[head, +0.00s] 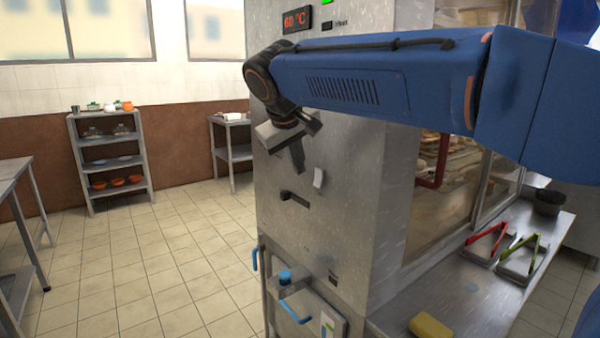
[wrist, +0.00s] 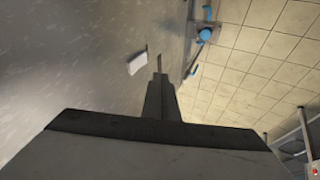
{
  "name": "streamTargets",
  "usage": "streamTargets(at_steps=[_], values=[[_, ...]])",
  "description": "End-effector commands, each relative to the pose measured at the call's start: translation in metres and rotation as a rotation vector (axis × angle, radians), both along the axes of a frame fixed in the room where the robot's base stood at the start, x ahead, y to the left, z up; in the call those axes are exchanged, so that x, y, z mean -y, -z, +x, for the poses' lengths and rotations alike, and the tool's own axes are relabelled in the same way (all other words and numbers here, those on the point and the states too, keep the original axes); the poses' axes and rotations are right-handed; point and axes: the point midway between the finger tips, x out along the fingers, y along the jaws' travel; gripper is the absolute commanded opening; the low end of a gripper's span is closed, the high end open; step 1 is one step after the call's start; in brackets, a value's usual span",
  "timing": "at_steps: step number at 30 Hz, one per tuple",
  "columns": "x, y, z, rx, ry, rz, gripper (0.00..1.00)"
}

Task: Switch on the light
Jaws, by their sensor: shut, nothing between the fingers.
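A small white switch (head: 318,178) sits on the steel side panel of the tall cabinet (head: 350,215). It also shows in the wrist view (wrist: 137,62), just left of the fingertips. A dark lever or handle (head: 294,199) is on the panel below and left of the switch. My gripper (head: 298,166) is shut and empty, its fingers pointing down in front of the panel, up and left of the white switch. In the wrist view the closed fingertips (wrist: 160,79) appear apart from the switch. I cannot tell which control is the light's.
A red "60 °C" display (head: 297,19) is at the cabinet top, with a small labelled black control (head: 327,26) beside it. Blue-handled fittings (head: 291,305) stick out low on the cabinet. Tongs and a yellow sponge (head: 430,327) lie on the right counter.

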Motion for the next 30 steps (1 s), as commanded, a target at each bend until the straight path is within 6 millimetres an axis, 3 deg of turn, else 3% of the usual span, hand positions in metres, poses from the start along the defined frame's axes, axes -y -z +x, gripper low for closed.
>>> streamTargets(at_steps=[6,12,24,30], values=[[-0.007,-0.029,-0.019,0.001,-0.001,0.001,0.00],[-0.010,-0.044,-0.029,0.001,-0.001,0.001,0.00],[-0.010,-0.046,-0.031,0.001,0.000,0.000,0.00],[-0.013,-0.034,-0.033,0.001,0.000,-0.001,0.00]])
